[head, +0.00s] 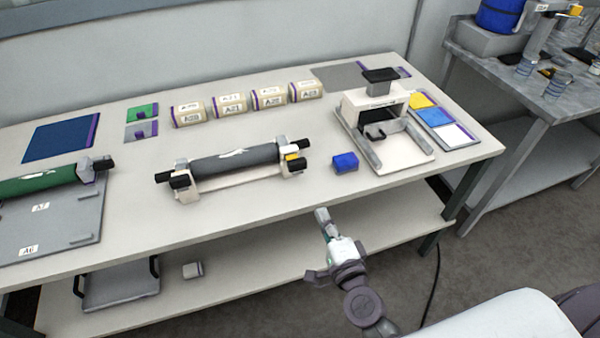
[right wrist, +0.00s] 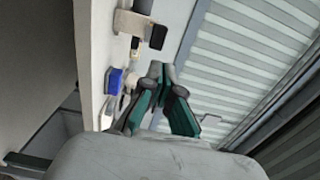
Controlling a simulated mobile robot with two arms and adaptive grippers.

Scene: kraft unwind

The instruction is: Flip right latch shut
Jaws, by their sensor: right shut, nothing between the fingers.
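A grey roll (head: 235,161) lies across a white stand (head: 235,182) in the middle of the table. My left gripper is not in view.
A blue block (head: 345,162) lies right of the stand and also shows in the right wrist view (right wrist: 115,80). Farther right is a white press-like device (head: 376,101). A green roll (head: 38,180) is at left.

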